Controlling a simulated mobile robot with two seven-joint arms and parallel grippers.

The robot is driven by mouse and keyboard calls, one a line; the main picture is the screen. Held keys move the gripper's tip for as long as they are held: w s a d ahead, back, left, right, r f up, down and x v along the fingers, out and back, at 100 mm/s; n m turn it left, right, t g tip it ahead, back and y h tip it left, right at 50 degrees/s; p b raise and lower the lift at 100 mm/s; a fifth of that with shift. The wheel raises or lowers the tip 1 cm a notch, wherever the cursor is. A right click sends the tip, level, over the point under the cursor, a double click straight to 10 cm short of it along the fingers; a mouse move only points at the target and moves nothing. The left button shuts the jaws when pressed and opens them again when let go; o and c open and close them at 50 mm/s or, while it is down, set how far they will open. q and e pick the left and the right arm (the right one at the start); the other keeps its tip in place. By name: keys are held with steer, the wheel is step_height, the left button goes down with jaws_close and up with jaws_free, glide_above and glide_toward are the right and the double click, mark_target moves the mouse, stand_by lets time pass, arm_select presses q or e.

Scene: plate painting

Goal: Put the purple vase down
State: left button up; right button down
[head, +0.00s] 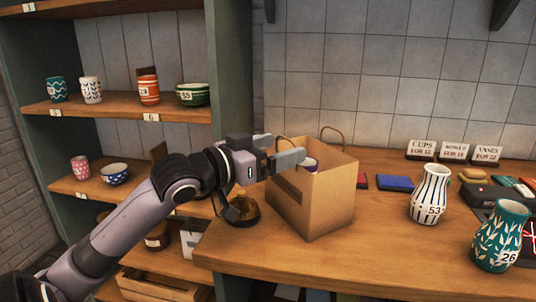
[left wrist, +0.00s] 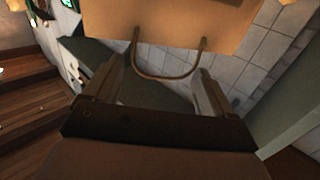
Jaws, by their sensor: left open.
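My left gripper (head: 281,150) is open at the upper left edge of the brown paper bag (head: 318,205) on the counter. In the left wrist view, the bag's looped handle (left wrist: 166,76) shows between the open fingers (left wrist: 160,72), with no vase between them. A small rounded thing with a purple and pale rim (head: 309,164) shows just inside the bag's mouth. It may be the purple vase, but most of it is hidden by the bag. My right gripper is not in view.
A white vase with dark stripes (head: 430,194) and a teal leaf-patterned vase (head: 501,236) stand on the counter at right. A brown bell-like object (head: 241,208) is left of the bag. Shelves at left hold cups and bowls. Bare counter (head: 375,240) lies right of the bag.

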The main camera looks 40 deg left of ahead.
arm_select(q)
steer(key=shift+s+a, duration=0.1)
steer(key=shift+s, duration=0.8)
